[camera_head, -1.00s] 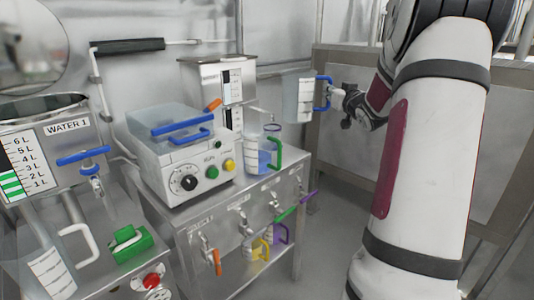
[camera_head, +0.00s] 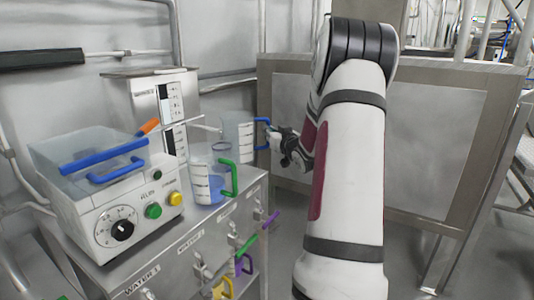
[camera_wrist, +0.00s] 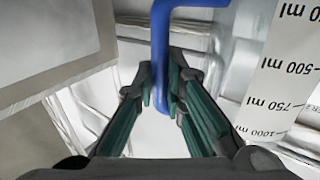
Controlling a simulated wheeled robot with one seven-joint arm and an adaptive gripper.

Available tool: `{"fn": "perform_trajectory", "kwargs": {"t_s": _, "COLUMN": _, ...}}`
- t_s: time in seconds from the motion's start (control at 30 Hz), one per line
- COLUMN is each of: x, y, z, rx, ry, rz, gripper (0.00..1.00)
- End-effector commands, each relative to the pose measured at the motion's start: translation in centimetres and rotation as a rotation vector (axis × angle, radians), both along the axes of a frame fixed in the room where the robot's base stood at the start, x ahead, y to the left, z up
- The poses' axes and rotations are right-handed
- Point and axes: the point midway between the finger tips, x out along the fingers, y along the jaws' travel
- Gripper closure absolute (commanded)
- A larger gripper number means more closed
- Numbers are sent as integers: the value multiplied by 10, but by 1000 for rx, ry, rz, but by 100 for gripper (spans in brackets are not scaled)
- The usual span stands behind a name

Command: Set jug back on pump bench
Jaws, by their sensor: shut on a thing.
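A clear jug with a blue handle (camera_head: 238,138) is upright at the far right end of the steel pump bench (camera_head: 190,236). My gripper (camera_head: 273,136) is shut on its blue handle from the right. In the wrist view, the blue handle (camera_wrist: 160,45) passes between my gripper's fingers (camera_wrist: 162,98), and the jug's wall with its millilitre scale (camera_wrist: 280,75) is at the right. The jug's lower part is partly hidden behind a green-handled jug (camera_head: 204,182). I cannot tell whether the held jug touches the bench top.
The green-handled jug, holding some blue liquid, stands on the bench in front. A white pump unit (camera_head: 130,205) with knob and buttons fills the bench's left. A scaled steel vessel (camera_head: 150,100) stands behind. Coloured valve handles stick out in front. A framed panel (camera_head: 425,150) is at right.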

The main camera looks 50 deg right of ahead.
Motion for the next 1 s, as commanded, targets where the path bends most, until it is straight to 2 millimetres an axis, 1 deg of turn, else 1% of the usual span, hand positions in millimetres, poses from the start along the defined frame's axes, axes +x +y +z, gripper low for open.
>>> {"fn": "perform_trajectory", "kwargs": {"t_s": 0.03, "x": 0, "y": 0, "z": -10, "rx": 3, "ry": -1, "rz": -1, "gripper": 100}}
{"fn": "perform_trajectory", "kwargs": {"t_s": 0.1, "x": 0, "y": 0, "z": -16, "rx": 0, "ry": -2, "rz": -1, "gripper": 100}}
{"fn": "perform_trajectory", "kwargs": {"t_s": 0.27, "x": 0, "y": 0, "z": -24, "rx": 0, "ry": -2, "rz": -1, "gripper": 100}}
{"fn": "perform_trajectory", "kwargs": {"t_s": 0.53, "x": 0, "y": 0, "z": -58, "rx": 2, "ry": -1, "rz": -1, "gripper": 100}}
{"fn": "perform_trajectory", "kwargs": {"t_s": 0.8, "x": 0, "y": 0, "z": -58, "rx": -1, "ry": -3, "rz": -1, "gripper": 100}}
{"fn": "perform_trajectory", "kwargs": {"t_s": 0.93, "x": 0, "y": 0, "z": -62, "rx": -1, "ry": -3, "rz": 0, "gripper": 100}}
{"fn": "perform_trajectory", "kwargs": {"t_s": 0.97, "x": 0, "y": 0, "z": -63, "rx": -1, "ry": -2, "rz": 0, "gripper": 87}}
{"fn": "perform_trajectory", "kwargs": {"t_s": 1.0, "x": 0, "y": 0, "z": -62, "rx": -1, "ry": -2, "rz": 0, "gripper": 78}}
